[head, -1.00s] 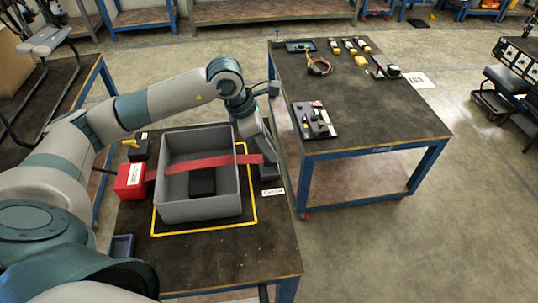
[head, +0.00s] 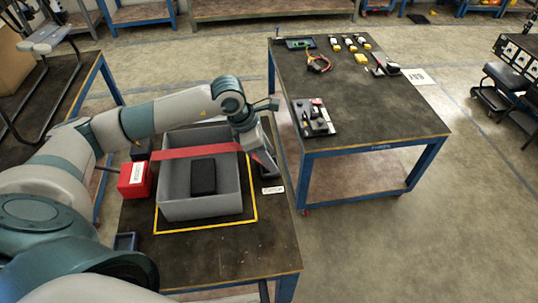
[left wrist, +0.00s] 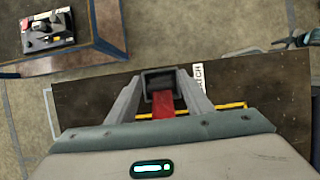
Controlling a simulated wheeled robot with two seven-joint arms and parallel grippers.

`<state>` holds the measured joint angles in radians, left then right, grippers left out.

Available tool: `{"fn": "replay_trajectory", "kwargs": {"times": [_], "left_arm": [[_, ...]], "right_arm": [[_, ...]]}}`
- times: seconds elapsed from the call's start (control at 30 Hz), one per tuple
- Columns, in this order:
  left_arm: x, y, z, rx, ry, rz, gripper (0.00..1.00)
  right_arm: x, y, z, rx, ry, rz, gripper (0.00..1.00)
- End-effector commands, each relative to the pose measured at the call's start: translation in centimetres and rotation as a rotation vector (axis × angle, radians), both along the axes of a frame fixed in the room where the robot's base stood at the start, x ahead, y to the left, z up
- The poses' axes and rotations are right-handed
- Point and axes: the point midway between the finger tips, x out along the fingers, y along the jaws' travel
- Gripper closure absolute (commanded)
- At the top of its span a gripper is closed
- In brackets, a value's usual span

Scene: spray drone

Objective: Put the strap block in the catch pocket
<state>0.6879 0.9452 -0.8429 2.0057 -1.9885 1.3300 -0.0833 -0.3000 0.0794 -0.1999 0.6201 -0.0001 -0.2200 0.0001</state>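The catch pocket is a small dark holder on the table right of the grey crate, mostly hidden by my left gripper (head: 264,168) in the head view. A white label (head: 272,190) lies just in front; it reads CATCH in the left wrist view (left wrist: 198,75). A red strap (head: 195,152) runs across the rear of the crate to my left gripper. In the left wrist view my left gripper (left wrist: 161,76) has a dark square piece, seemingly the strap block (left wrist: 160,82), between its fingertips, with the strap leading from it. Whether it sits inside the pocket is unclear. My right gripper is not seen.
The grey crate (head: 172,203) holds a black block (head: 203,176) and stands inside yellow tape lines. A red box (head: 135,180) stands left of it. The table front is mostly clear. A second table (head: 375,115) with tools and parts stands to the right.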

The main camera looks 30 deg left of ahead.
Motion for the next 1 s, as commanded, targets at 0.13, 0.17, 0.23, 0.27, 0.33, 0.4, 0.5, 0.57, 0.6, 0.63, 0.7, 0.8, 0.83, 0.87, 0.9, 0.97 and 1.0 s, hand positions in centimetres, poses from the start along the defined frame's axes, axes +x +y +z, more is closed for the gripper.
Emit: {"fn": "replay_trajectory", "kwargs": {"times": [0.13,0.17,0.23,0.27,0.33,0.4,0.5,0.57,0.6,0.63,0.7,0.8,0.83,0.87,0.9,0.97,1.0], "left_arm": [[0.0,0.0,0.0,0.0,0.0,0.0,0.54],[0.0,0.0,0.0,0.0,0.0,0.0,0.54],[0.0,0.0,0.1,0.0,0.0,0.0,0.54],[0.0,0.0,0.1,0.0,0.0,0.0,0.54],[0.0,0.0,0.2,0.0,0.0,0.0,0.54],[0.0,0.0,0.4,0.0,0.0,0.0,0.54],[-0.1,0.4,1.1,0.0,-0.004,0.0,0.54],[-0.3,0.6,1.7,-0.001,-0.004,0.0,0.54],[-0.4,0.8,2.2,0.001,-0.005,0.0,0.54],[-0.5,0.9,2.6,0.001,-0.005,0.0,0.54],[-0.8,1.3,3.7,0.001,-0.006,0.0,0.54],[-1.2,1.9,5.4,0.001,-0.005,0.001,0.54],[-1.4,2.0,5.9,0.002,-0.006,0.0,0.54],[-1.5,2.2,6.4,0.001,-0.006,0.001,0.54],[-1.6,2.4,7.2,0.001,-0.006,0.001,0.54],[-1.9,2.7,8.1,0.001,-0.005,0.0,0.54],[-2.1,2.9,8.7,0.001,-0.005,0.0,0.54]], "right_arm": [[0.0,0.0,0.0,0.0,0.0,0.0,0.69],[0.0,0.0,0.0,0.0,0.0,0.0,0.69],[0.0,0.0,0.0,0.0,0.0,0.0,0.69],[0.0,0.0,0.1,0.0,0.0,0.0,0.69],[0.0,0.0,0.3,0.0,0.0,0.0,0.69],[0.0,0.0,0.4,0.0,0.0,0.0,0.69],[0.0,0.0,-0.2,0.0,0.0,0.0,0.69],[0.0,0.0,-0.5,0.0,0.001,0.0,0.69],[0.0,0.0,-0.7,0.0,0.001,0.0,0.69],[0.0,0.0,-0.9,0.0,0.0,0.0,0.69],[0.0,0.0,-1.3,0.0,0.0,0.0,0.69],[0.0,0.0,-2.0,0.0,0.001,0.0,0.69],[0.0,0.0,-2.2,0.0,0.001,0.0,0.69],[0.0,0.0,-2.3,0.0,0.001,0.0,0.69],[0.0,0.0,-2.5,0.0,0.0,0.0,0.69],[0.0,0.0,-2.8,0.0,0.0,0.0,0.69],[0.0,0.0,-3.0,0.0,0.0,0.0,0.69]]}}
